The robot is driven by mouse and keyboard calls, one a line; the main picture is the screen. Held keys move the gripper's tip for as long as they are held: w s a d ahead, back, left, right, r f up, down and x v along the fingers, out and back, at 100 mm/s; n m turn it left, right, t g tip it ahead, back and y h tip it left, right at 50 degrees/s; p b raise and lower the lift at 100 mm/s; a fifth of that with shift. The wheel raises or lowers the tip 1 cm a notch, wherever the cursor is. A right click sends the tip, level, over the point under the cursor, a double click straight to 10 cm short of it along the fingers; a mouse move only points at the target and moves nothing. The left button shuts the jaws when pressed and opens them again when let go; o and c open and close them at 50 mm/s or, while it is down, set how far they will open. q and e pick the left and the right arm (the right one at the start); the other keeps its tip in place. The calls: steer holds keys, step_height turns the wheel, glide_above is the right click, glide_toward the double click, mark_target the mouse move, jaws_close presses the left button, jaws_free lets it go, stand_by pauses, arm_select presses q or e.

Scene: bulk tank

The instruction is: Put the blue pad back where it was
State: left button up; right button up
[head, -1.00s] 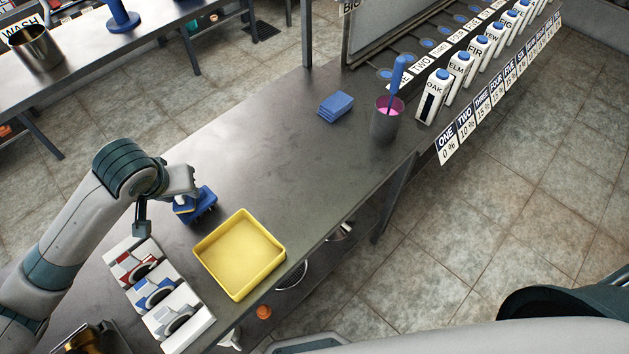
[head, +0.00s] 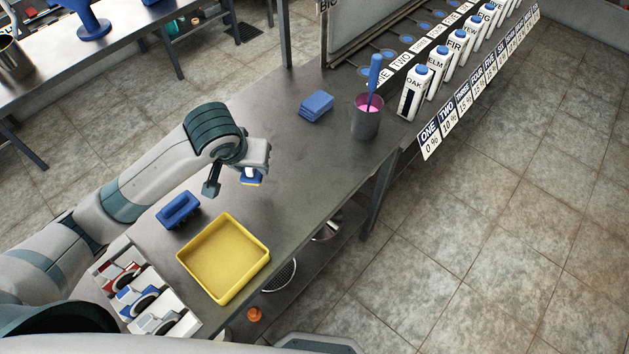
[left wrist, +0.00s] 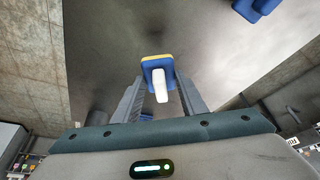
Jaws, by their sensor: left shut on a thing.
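My left gripper (head: 243,178) is shut on a small blue pad (head: 251,180) with a yellow layer and a white handle. In the left wrist view the white handle of the blue pad (left wrist: 157,65) is between the two fingers. The gripper holds it over the middle of the steel table (head: 215,192), apart from the other things; its exact height is hard to tell. A blue block-like holder or brush (head: 178,210) stands on the table to the lower left of the gripper. A stack of flat blue pads (head: 317,106) lies farther back. My right gripper is not in view.
A yellow tray (head: 224,258) sits near the front edge. A grey cup (head: 366,118) with pink liquid and a blue-handled tool stands near the right edge, beside labelled white cartons (head: 413,92). Red, blue and grey-marked units (head: 137,297) are at lower left. The table between tray and cup is clear.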

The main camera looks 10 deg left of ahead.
arm_select(q)
steer(key=shift+w+d, duration=0.1)
steer(key=shift+d, duration=0.2)
steer(key=w+d+r+m+g+h, duration=0.1)
steer(key=d+r+m+h, duration=0.1)
steer(key=d+m, duration=0.6)
steer(key=d+r+m+g+h, duration=0.1)
steer(key=d+m+g+h, duration=0.1)
steer(key=d+m, duration=0.5)
steer(key=d, duration=0.5)
steer(key=shift+w+r+m+g+h+b, duration=0.3)
steer(key=shift+w+r+m+b, duration=0.05)
steer(key=shift+w+r+m, duration=0.05)
